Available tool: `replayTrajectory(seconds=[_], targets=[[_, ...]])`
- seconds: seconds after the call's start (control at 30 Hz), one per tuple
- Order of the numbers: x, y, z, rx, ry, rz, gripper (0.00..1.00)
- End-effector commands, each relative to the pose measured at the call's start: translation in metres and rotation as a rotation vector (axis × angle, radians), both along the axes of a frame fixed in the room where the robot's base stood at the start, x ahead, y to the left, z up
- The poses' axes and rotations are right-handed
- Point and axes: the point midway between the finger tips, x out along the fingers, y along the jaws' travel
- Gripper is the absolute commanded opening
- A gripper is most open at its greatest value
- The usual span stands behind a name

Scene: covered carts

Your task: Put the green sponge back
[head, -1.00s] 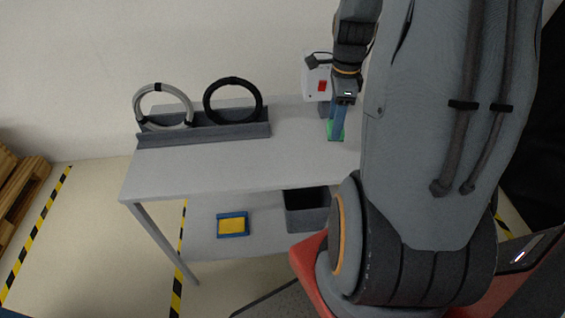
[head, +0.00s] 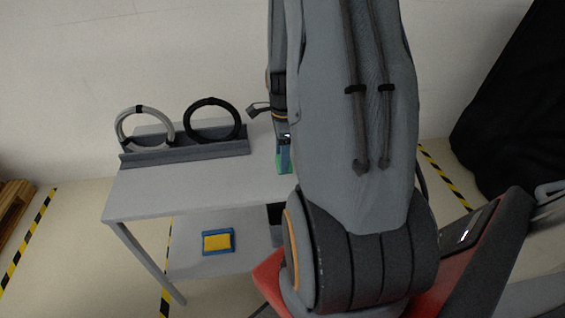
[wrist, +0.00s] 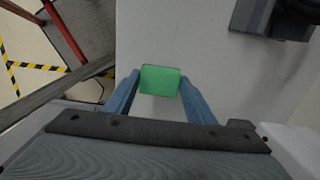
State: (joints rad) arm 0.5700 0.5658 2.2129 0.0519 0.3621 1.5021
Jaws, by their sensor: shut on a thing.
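The green sponge (wrist: 160,80) is between the two blue fingers of my gripper (wrist: 159,88) in the wrist view. The gripper is shut on it. In the head view my gripper (head: 284,157) points down at the right part of the grey table top (head: 190,185), and a green bit of the sponge (head: 281,166) shows at its fingertips. I cannot tell whether the sponge touches the table top. My arm hides the right end of the table.
A grey rack (head: 185,151) at the table's back left holds a light ring (head: 119,130) and a black ring (head: 187,124). On the lower shelf lies a blue tray (head: 218,252) with a yellow block (head: 216,242). A dark bin (head: 275,213) is partly hidden. The table's front left is clear.

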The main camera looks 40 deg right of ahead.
Motion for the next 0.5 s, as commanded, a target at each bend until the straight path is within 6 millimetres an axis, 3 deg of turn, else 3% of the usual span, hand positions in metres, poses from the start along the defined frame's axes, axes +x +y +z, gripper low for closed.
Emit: replayTrajectory(seconds=[0.2, 0.5], targets=[[-0.001, 0.000, -0.025, 0.002, 0.003, 0.000, 0.27], [-0.001, 0.000, -0.032, 0.001, 0.001, 0.000, 0.27]])
